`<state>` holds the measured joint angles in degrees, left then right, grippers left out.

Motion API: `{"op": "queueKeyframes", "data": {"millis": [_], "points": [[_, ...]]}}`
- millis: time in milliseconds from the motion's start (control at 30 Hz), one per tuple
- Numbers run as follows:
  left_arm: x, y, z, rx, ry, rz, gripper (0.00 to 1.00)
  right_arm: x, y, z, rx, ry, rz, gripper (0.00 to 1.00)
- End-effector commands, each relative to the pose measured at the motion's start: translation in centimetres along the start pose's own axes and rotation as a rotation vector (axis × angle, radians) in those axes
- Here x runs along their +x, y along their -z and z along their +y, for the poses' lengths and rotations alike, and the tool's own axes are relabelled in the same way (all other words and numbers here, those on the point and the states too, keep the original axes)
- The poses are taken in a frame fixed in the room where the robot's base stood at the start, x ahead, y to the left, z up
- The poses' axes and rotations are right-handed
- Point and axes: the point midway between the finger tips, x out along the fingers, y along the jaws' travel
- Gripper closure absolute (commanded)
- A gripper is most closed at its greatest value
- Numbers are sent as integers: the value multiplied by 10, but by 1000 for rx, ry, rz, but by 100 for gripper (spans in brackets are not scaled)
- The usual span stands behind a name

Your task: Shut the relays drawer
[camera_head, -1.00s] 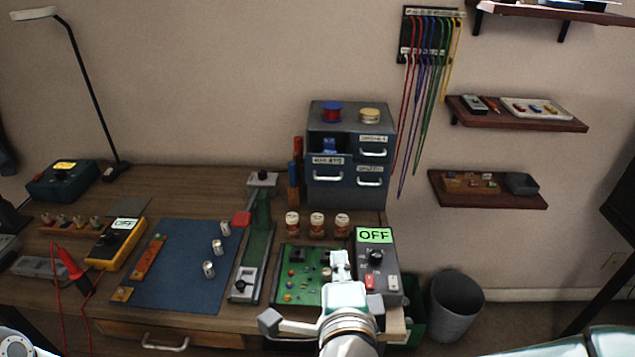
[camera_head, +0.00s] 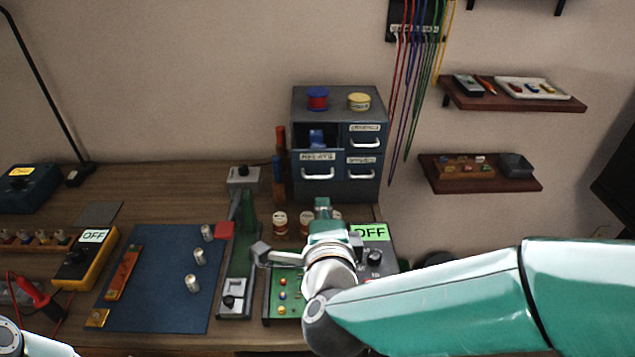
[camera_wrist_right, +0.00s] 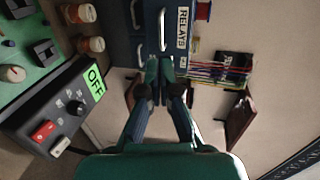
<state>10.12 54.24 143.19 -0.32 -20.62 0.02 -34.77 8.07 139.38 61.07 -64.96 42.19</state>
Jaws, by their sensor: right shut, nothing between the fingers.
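The relays drawer (camera_head: 318,184) is the left drawer of the blue-grey cabinet (camera_head: 364,104). It stands pulled out, with a dark opening above its front and blue parts (camera_head: 317,138) showing inside. Its front has a white handle and a RELAYS label, also seen in the right wrist view (camera_wrist_right: 183,28). My right gripper (camera_head: 322,204) is shut and empty, below and in front of this drawer. In the right wrist view its fingertips (camera_wrist_right: 160,68) point at the drawer front, close to the handle; whether they touch it I cannot tell. My left gripper is out of view.
Small jars (camera_head: 280,222) stand before the cabinet. A grey box with a green OFF display (camera_head: 369,233) and a green circuit board (camera_head: 283,284) lie under my right arm. A red and a yellow spool sit on the cabinet. Coloured cables hang at right.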

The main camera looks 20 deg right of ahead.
Motion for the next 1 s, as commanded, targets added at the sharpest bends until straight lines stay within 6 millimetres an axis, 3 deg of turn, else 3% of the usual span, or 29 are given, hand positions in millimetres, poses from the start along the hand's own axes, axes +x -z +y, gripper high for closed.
{"op": "queueKeyframes", "data": {"millis": [200,433,1000], "points": [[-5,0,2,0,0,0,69,47,-1,0,-2,-3,1,100],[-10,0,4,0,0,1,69,80,-3,-1,-2,-1,-4,100],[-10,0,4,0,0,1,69,92,-3,0,-1,0,-5,100]]}}
